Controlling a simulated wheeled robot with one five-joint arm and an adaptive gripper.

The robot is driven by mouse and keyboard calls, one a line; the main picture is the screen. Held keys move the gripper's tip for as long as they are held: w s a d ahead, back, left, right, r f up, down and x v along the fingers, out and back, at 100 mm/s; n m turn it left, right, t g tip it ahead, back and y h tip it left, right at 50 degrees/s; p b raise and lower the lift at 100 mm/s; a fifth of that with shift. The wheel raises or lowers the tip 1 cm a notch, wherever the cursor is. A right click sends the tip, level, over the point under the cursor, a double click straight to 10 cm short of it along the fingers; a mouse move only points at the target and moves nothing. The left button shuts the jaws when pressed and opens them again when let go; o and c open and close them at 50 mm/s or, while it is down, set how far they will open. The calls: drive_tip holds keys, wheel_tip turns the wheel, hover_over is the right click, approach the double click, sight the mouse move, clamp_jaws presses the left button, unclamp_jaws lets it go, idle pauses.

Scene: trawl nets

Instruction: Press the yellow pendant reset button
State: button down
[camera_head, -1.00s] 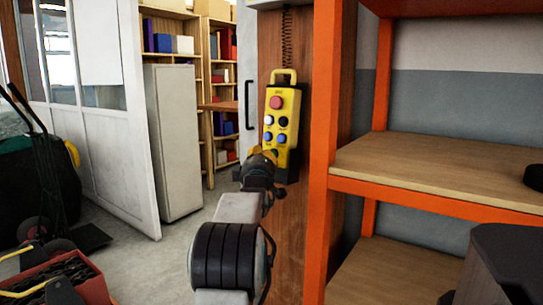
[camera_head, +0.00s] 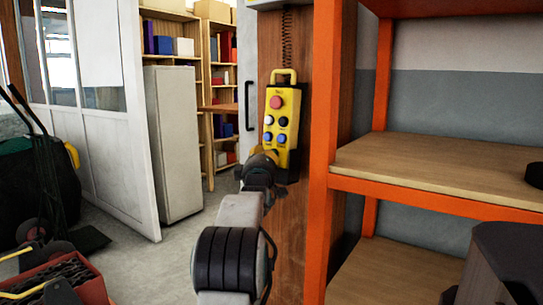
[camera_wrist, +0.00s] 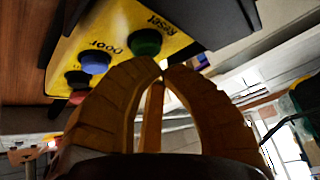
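The yellow pendant (camera_head: 291,112) hangs upright against a brown wooden post. A red button (camera_head: 276,102) is near its top, with white, black and blue buttons below. In the wrist view its yellow face (camera_wrist: 112,27) fills the upper left. A green button (camera_wrist: 145,43) there has the label "Reset" beside it; a blue button (camera_wrist: 95,62) is labelled "Door". My gripper (camera_wrist: 163,70) is shut and empty, with its tips together just beside the green button. I cannot tell whether they touch it. In the head view my gripper (camera_head: 263,160) covers the pendant's lower left.
An orange-framed shelf unit (camera_head: 322,150) stands close to the right of the pendant. A coiled cable (camera_head: 287,40) runs up from the pendant. A pale cabinet (camera_head: 173,140) and open floor are to the left. A red crate (camera_head: 90,290) sits at lower left.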

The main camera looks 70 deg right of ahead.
drive_tip(key=shift+s+d+f, duration=0.1)
drive_tip(key=shift+s+d, duration=0.05)
drive_tip(key=shift+d, duration=0.25)
idle(0.4)
drive_tip(key=shift+a+b, duration=0.2)
drive_tip(key=shift+b, duration=0.2)
drive_tip(key=shift+a+b, duration=0.4)
drive_tip(key=shift+b, duration=0.25)
drive_tip(key=shift+w+a, duration=0.2)
drive_tip(key=shift+a, duration=0.05)
idle(0.6)
